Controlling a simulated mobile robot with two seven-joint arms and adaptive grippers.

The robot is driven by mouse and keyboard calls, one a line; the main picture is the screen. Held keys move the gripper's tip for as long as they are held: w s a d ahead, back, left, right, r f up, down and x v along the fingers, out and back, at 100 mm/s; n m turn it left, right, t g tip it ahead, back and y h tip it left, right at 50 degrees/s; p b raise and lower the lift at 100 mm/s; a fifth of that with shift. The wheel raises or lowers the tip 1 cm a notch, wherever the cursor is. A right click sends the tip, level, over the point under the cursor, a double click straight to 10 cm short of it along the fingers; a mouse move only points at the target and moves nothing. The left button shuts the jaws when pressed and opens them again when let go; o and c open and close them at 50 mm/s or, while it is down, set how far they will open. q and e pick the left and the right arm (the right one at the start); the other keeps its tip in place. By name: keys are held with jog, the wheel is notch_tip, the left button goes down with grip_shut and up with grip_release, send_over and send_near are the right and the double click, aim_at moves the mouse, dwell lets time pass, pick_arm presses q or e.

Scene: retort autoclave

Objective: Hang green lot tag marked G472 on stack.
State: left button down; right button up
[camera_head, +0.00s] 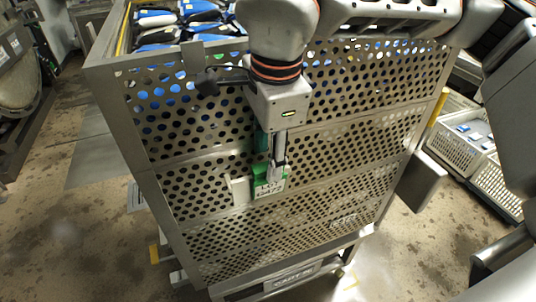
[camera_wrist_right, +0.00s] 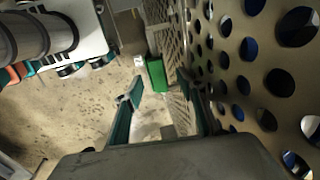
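The stack (camera_head: 290,72) is a metal cage with perforated walls, filled with blue and white packs. A green tag with a white lettered face (camera_head: 268,187) is at the middle of its near wall; its lettering is too small to read surely. My right gripper (camera_head: 272,172) points down along that wall, with its fingertips at the tag's top. In the right wrist view, the fingers (camera_wrist_right: 159,88) are apart, with nothing between them. The green tag (camera_wrist_right: 156,74) shows beyond the tips, close to the perforated wall. My left gripper is not in view.
A pale bracket (camera_head: 238,189) is just left of the tag. A grey clip (camera_head: 194,57) with a dark knob is at the cage's top rim. White crates (camera_head: 458,150) stand on the right. Stained floor (camera_head: 75,225) is open on the left.

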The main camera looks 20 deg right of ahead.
jog(key=shift+r+p, duration=1.2)
jog(key=shift+r, duration=0.9)
jog(key=s+b, duration=0.2)
jog(key=s, duration=0.8)
jog(key=shift+d+r+b, duration=0.15)
jog(key=shift+b, duration=0.15)
